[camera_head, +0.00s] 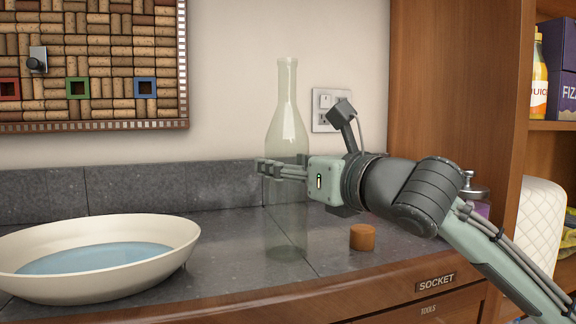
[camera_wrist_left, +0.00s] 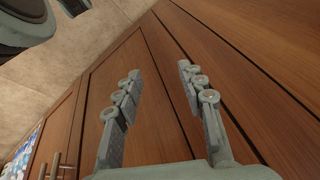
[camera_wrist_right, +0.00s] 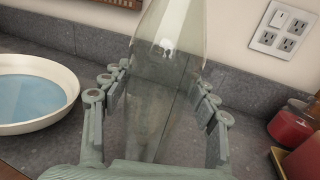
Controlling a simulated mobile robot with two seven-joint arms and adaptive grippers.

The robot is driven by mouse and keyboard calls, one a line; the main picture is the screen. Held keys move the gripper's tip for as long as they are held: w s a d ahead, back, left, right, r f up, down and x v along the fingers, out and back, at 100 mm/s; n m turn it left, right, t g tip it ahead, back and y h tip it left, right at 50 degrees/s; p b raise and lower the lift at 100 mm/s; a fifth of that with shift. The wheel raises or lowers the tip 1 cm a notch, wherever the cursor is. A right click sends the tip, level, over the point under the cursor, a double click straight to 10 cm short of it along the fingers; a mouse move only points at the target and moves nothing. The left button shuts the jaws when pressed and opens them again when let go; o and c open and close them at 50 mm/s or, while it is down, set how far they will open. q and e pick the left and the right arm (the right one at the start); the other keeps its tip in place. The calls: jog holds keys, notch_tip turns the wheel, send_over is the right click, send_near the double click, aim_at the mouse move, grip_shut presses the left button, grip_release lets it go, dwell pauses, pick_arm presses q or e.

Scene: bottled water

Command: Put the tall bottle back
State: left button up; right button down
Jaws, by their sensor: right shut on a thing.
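The tall clear glass bottle (camera_head: 287,115) stands upright over the grey counter, between the white basin and the brown stopper. My right gripper (camera_head: 268,168) is shut around the bottle's body from the right. In the right wrist view the bottle (camera_wrist_right: 165,95) sits between the two fingers of my right gripper (camera_wrist_right: 160,85). Whether its base touches the counter is hard to tell. My left gripper (camera_wrist_left: 157,80) is open and empty in the left wrist view, in front of brown wooden cabinet fronts. It does not show in the head view.
A wide white basin (camera_head: 182,240) with blue water stands at the left. A brown stopper (camera_head: 362,237) sits right of the bottle. A red jar (camera_wrist_right: 292,125) is near the wall. Wall sockets (camera_head: 325,101) and a wooden cabinet side (camera_head: 455,90) bound the counter.

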jog(key=shift+c, duration=2.3)
grip_release()
jog(key=shift+f, duration=0.1)
jog(key=v, duration=1.2)
